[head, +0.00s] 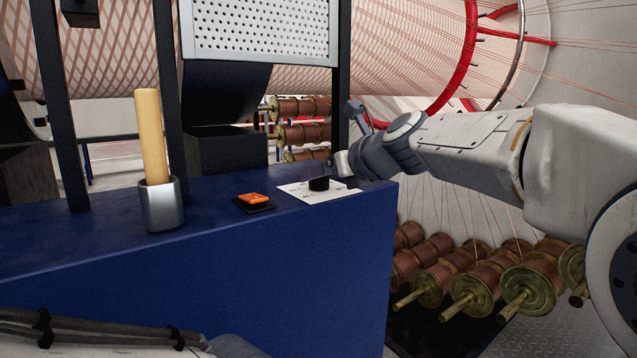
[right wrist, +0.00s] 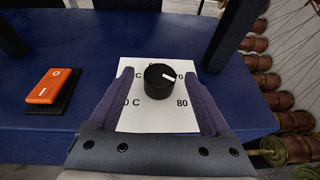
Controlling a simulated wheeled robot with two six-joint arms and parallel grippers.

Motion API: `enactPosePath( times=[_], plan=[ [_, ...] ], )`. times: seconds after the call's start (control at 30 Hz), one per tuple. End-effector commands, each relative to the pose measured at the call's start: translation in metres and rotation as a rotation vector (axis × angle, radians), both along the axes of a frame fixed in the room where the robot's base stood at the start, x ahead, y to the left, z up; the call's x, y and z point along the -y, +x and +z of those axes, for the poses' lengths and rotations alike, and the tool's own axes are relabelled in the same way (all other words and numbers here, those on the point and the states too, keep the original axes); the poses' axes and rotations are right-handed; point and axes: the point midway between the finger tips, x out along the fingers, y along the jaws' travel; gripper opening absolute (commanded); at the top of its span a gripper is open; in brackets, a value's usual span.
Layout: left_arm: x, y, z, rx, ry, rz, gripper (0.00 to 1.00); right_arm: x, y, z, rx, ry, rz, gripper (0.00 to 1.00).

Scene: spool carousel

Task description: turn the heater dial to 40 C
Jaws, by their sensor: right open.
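The heater dial is a black round knob (right wrist: 159,82) on a white printed card (right wrist: 150,122). Its white pointer is turned to the upper right, toward the 70 mark. An 80 shows at lower right and a partly hidden "0 C" at lower left; other marks are covered. In the head view the knob (head: 319,184) stands on the card (head: 300,192) near the blue bench's right end. My right gripper (right wrist: 158,76) is open, one finger on each side of the knob, with gaps showing. It also shows in the head view (head: 346,172). My left gripper is out of view.
An orange rocker switch (right wrist: 49,86) on a black base sits left of the card. A metal cup (head: 164,205) with a wooden rod stands further left on the blue bench (head: 250,265). A black post (right wrist: 236,35) rises close to the right finger. Spools (head: 480,280) fill the lower right.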

Motion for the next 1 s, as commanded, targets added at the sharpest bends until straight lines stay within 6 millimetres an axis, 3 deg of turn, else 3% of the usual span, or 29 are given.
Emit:
enactPosePath(
  times=[0.2, 0.5, 0.57, 0.7, 0.73, 1.0],
  plan=[
    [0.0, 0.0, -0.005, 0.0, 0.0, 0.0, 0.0, -0.011, 0.016, -0.008, 0.0, 0.0, 0.001, 0.81],
    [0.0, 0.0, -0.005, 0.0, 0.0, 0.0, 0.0, -0.012, 0.018, -0.008, 0.0, -0.001, 0.0, 0.81],
    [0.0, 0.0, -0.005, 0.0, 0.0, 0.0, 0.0, -0.012, 0.018, -0.008, 0.0, -0.001, 0.0, 0.62],
    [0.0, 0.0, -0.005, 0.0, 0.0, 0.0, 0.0, -0.012, 0.018, -0.008, 0.0, -0.001, 0.0, 0.09],
    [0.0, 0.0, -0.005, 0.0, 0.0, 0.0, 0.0, -0.012, 0.018, -0.008, 0.0, -0.001, 0.0, 0.0],
    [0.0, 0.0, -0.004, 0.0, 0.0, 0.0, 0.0, -0.011, 0.018, -0.008, -0.001, 0.0, 0.022, 0.0]
  ],
)
